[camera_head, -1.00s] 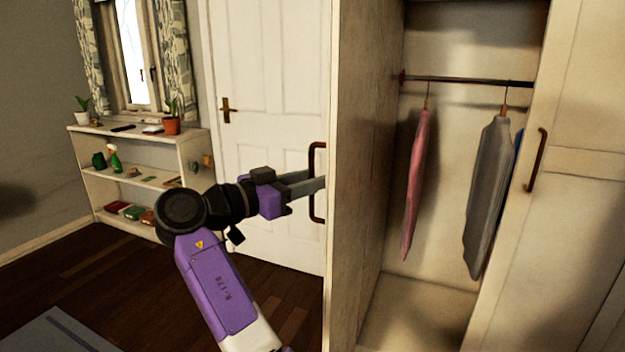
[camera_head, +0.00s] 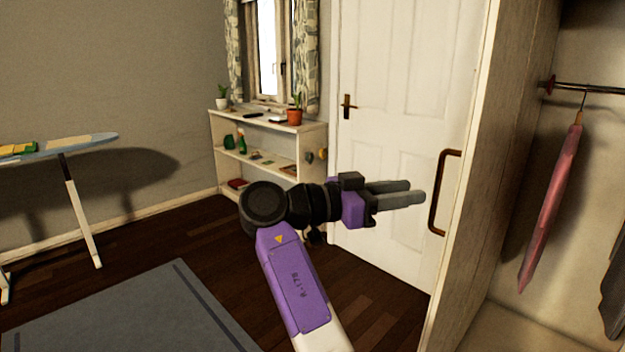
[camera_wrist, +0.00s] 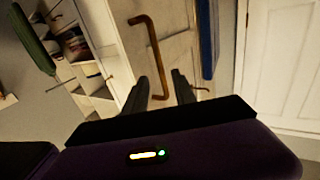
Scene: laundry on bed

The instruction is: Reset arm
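My gripper (camera_head: 416,193) is empty, with its two grey fingers apart, at the end of my purple and black arm. In the head view it points right, and its tips are just left of a brown handle (camera_head: 436,195) on the open wardrobe's side. In the wrist view a gap shows between the dark fingers (camera_wrist: 160,90), with nothing held. A brown bar handle (camera_wrist: 153,50) appears beyond them on a pale panel. Whether the fingers touch any handle is not clear, but they look apart from it.
The wardrobe side panel (camera_head: 485,170) stands close on the right, with a pink garment (camera_head: 552,200) hanging inside. A white door (camera_head: 400,90) is behind the gripper. A low shelf (camera_head: 266,128) and an ironing board (camera_head: 75,146) stand farther left. Dark floor lies open between.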

